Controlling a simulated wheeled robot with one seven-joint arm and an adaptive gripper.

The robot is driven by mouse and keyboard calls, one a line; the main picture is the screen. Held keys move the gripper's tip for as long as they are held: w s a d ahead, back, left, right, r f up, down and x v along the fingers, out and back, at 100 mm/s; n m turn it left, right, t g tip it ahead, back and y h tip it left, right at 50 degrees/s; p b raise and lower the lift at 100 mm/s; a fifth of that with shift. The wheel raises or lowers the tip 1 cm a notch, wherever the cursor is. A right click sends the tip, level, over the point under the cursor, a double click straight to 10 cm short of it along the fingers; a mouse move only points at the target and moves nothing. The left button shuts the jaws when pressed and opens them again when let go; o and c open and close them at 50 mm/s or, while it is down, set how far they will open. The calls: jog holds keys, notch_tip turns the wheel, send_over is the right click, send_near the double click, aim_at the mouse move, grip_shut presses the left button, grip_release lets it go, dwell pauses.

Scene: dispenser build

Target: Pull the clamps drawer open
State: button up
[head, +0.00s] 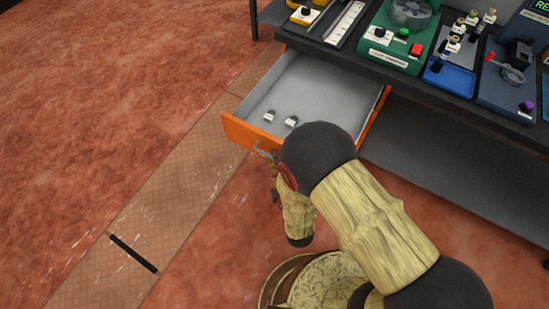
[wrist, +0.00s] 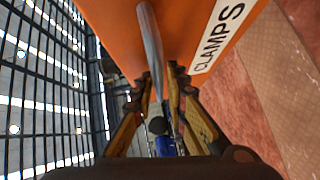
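The clamps drawer (head: 318,84) is pulled well out from under the bench, with its grey inside showing. Its orange front fills the top of the wrist view (wrist: 195,25), with a white CLAMPS label (wrist: 219,34). A grey bar handle (wrist: 150,45) stands on that front. My gripper (wrist: 156,88) is at the handle, with one finger on each side of it and the fingers close together around it. In the head view my arm partly hides the gripper and the drawer's near corner. Two small pale metal pieces (head: 280,118) lie in the drawer.
The dark bench (head: 465,105) carries a green station (head: 395,50), a blue tray (head: 450,78) and other devices. A dark lower shelf (head: 440,160) lies below it. The red floor (head: 110,95) left of the drawer is clear.

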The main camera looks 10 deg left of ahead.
jog(key=shift+o, duration=1)
jog(key=shift+r, duration=0.15)
